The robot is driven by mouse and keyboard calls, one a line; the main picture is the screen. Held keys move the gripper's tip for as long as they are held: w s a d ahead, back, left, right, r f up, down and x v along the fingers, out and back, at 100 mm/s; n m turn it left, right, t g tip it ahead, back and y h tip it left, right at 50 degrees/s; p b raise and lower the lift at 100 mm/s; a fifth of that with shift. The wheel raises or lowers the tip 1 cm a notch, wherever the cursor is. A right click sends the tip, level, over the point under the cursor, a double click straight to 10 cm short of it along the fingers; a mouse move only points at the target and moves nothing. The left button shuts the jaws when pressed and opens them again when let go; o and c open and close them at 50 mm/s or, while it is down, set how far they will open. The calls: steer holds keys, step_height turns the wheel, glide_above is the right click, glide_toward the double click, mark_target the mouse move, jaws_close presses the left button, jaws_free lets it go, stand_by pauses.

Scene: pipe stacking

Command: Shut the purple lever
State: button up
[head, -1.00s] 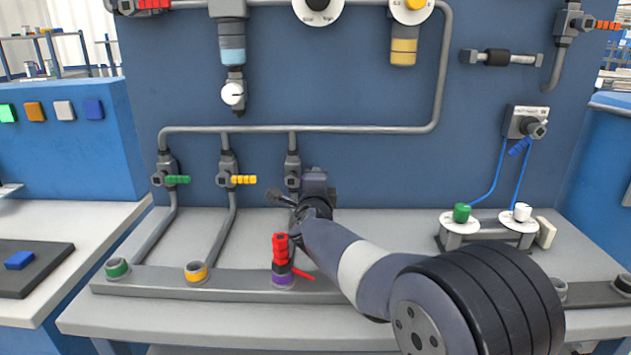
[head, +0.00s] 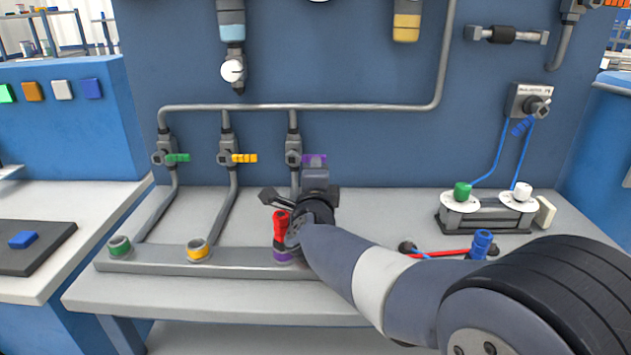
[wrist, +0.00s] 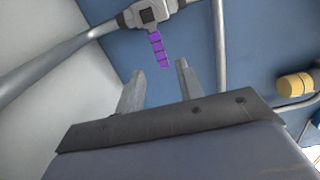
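The purple lever (head: 315,160) sticks out to the right from its dark valve body (head: 293,151) on the pipe at the blue panel. In the wrist view the purple lever (wrist: 158,49) lies just beyond my fingertips, near the middle of the gap between them. My gripper (wrist: 160,68) is open and empty, its two fingers spread apart and pointing toward the panel. In the head view my gripper is mostly hidden behind my own wrist, just below the purple lever. I see no contact with the lever.
Two similar valves with a green lever (head: 177,158) and a yellow lever (head: 244,158) are to the left. A blue-capped piece (head: 482,243) stands on the bench at right.

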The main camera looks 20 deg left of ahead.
mark_target(305, 158)
steer(key=shift+v, duration=1.4)
steer(key=shift+w, duration=0.1)
steer(key=x, duration=1)
steer(key=shift+w+a, duration=0.15)
steer(key=shift+w, duration=0.2)
steer(key=shift+r, duration=0.1)
steer(key=shift+s, duration=0.1)
